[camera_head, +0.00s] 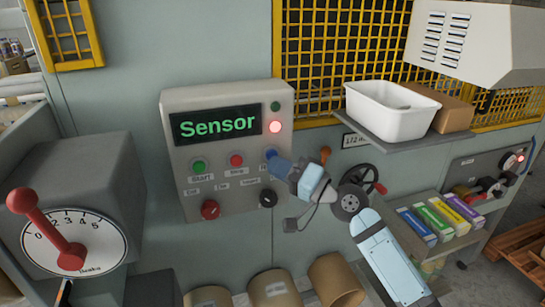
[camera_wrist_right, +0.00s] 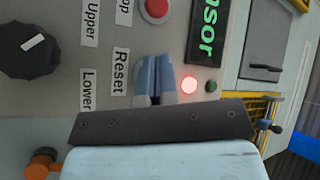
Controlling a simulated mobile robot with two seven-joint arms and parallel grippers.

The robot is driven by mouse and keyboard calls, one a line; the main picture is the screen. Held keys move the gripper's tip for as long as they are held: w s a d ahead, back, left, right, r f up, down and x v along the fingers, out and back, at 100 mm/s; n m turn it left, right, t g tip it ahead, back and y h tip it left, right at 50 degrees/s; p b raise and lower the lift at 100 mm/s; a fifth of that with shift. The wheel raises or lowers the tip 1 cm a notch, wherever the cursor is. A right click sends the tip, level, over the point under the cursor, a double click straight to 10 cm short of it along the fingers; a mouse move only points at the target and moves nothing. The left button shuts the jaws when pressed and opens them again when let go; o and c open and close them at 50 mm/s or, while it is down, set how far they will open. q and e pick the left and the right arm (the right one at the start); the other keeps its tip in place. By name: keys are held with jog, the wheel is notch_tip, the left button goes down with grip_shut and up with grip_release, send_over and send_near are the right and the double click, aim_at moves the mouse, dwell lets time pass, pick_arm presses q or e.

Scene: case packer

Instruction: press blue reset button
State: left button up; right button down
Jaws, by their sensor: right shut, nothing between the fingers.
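The control panel (camera_head: 180,160) is a grey box with a display reading "Sensor" (camera_head: 215,123) in green. The blue reset button (camera_head: 270,154) sits at the right end of its button row, partly covered by my right gripper (camera_head: 277,163). The right gripper's fingers are shut and empty, their tips at the button. In the right wrist view the shut blue fingers (camera_wrist_right: 155,75) reach the panel beside the "Reset" label (camera_wrist_right: 120,71) and hide the button. Whether the tips touch or press it I cannot tell. My left gripper is not in view.
A red lamp (camera_head: 274,127) is lit below a dark green one (camera_head: 275,106). Green Start (camera_head: 198,167) and red Stop (camera_head: 236,160) buttons are to the left. A black knob (camera_head: 268,198) lies below. A handwheel (camera_head: 349,203) and white-tub shelf (camera_head: 385,140) are to the right.

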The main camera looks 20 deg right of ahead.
jog(key=shift+w, duration=0.25)
jog(key=shift+w, duration=0.4)
dwell(0.6)
jog(key=shift+s, duration=0.9)
jog(key=s+p, duration=0.1)
jog(key=s, duration=0.4)
jog(key=shift+d, duration=0.1)
dwell(0.7)
